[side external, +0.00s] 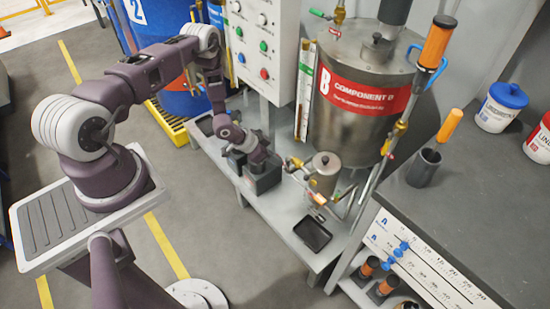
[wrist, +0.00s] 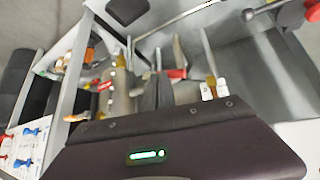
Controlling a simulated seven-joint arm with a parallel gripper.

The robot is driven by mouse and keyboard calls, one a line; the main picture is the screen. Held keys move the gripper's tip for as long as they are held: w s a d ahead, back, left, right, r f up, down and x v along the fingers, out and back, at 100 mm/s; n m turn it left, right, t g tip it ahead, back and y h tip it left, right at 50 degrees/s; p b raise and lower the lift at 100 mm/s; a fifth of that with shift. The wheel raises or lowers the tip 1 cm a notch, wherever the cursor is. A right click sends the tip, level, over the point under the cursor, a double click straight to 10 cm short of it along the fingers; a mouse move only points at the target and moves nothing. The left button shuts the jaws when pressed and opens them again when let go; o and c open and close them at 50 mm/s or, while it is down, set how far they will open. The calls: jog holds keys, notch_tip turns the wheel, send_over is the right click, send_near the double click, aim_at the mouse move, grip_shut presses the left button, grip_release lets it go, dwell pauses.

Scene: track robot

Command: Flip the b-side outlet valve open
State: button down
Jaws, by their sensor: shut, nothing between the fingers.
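The steel tank marked B, Component B (side external: 365,95), stands upright on the bench in the side external view. A brass valve (side external: 400,127) sits on the pipe at its right. A small steel canister (side external: 325,172) stands in front, with brass fittings and red and white levers around it. Which of these is the b-side outlet valve, I cannot tell. In the wrist view my gripper (wrist: 158,80) is shut and empty. A red lever (wrist: 175,74) shows close beside the fingers, and a brass fitting with white tags (wrist: 212,88) lies to their right. Contact is unclear.
A black tray (side external: 313,234) lies on the bench before the canister. A white control box (side external: 265,45) hangs left of the tank. A dark counter (side external: 465,190) at right holds a cup with an orange-handled tool (side external: 425,165) and a blue-lidded tub (side external: 500,107).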

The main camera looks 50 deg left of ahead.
jog(key=s+a+r, duration=0.6)
jog(key=s+r, duration=0.1)
jog(key=s, duration=0.1)
jog(key=shift+a, duration=0.15)
dwell(0.3)
